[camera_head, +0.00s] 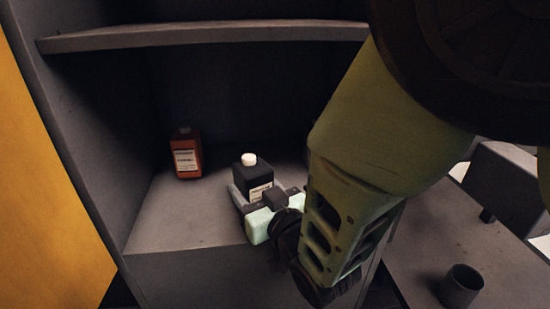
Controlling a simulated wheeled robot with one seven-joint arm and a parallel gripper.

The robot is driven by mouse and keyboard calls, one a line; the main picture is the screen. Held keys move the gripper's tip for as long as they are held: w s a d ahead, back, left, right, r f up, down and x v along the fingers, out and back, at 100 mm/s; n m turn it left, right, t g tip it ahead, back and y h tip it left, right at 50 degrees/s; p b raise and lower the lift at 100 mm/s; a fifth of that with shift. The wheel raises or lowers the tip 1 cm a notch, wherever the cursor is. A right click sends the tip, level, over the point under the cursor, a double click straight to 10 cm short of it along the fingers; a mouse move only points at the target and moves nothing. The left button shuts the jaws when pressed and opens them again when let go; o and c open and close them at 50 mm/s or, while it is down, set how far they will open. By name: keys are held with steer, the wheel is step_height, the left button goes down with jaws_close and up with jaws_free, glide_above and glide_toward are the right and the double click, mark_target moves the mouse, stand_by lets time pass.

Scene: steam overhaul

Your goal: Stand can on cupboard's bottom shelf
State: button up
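A black can (252,178) with a white cap and a pale label stands upright at the front of the cupboard's bottom shelf (185,222). My gripper (262,193) reaches in from the right, low in front of the can. Its grey left finger lies beside the can's lower left, and the fingers look spread wider than the can. The right finger is mostly hidden by the gripper's body, and contact with the can cannot be made out.
An orange-brown bottle (186,155) stands farther back on the left of the same shelf. An upper shelf (200,36) spans above, with the cupboard's side wall (80,130) at left. A dark cup (461,286) sits on a grey surface at lower right.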

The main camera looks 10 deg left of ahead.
steer(key=shift+f, duration=0.15)
steer(key=o, duration=1.3)
steer(key=shift+r, duration=0.35)
steer(key=p+v, duration=1.2)
steer(key=shift+f, duration=0.1)
